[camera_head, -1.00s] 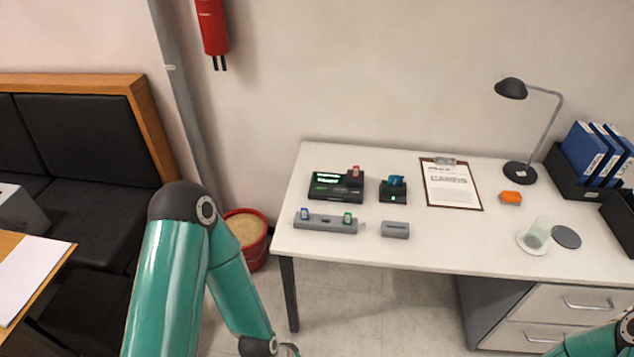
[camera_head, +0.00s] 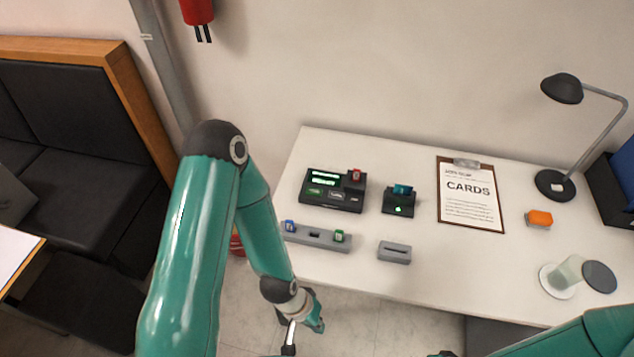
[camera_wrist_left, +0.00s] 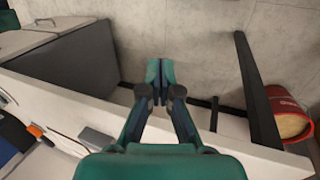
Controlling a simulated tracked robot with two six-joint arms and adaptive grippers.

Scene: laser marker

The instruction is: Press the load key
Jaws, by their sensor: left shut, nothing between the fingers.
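A black device with green lit displays and a row of keys (camera_head: 334,190) stands at the left back of the white desk; a red piece sits at its right rear. I cannot read which key is the load key. Next to it is a small black unit (camera_head: 399,201) with a teal card in its top and a green light. My left gripper (camera_head: 318,328) is below and in front of the desk's front edge, apart from the device. In the left wrist view its fingers (camera_wrist_left: 160,72) are shut and empty, pointing toward the floor. My right gripper is not visible; only a right arm link shows.
A grey rail (camera_head: 316,239) with a blue and a green piece and a grey slotted block (camera_head: 394,252) lie near the desk's front edge. A clipboard (camera_head: 470,194), orange item (camera_head: 539,218), glass (camera_head: 569,271) and lamp (camera_head: 562,88) are further right. A red bucket (camera_wrist_left: 293,115) stands on the floor.

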